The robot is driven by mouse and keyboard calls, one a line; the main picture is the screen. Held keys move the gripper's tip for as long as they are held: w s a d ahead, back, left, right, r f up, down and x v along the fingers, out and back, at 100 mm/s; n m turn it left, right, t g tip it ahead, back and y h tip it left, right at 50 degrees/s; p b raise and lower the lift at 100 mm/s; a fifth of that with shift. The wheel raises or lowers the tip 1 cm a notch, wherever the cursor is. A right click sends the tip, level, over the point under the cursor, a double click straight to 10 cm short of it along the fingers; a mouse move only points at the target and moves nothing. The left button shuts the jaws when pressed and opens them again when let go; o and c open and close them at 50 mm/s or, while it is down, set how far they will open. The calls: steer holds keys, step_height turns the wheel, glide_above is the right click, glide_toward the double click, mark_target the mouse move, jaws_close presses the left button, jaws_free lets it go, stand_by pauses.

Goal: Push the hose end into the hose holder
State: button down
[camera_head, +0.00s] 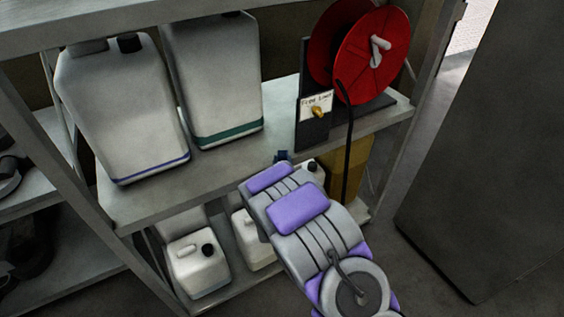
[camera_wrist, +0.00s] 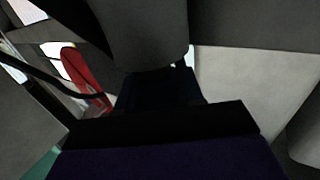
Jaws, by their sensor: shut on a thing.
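The red hose reel (camera_head: 375,60) stands on the upper shelf at the right. Its black hose (camera_head: 348,150) hangs down past the shelf edge and goes out of sight behind my arm. A black upright plate (camera_head: 312,135) beside the reel bears a white label and a brass fitting (camera_head: 318,112), which looks like the hose holder. My gripper (camera_head: 282,157) is at the shelf's front edge, below and left of the fitting, mostly hidden by my arm. In the wrist view, the hose (camera_wrist: 45,75) runs from the left towards my shut gripper (camera_wrist: 155,90). The held hose end itself is hidden.
Two large white canisters (camera_head: 118,110) (camera_head: 212,80) stand on the upper shelf (camera_head: 150,200) at the left. Smaller canisters (camera_head: 197,265) sit on the lower shelf. A shelf post (camera_head: 410,120) rises at the right, with a large dark panel (camera_head: 490,150) beyond it.

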steer(key=shift+f, duration=0.6)
steer(key=c, duration=0.6)
jaws_free()
steer(key=shift+c, duration=0.2)
steer(key=s+d+p, duration=0.1)
steer(key=s+p, duration=0.7)
steer(key=s, duration=0.9)
steer(key=shift+s+f, duration=0.15)
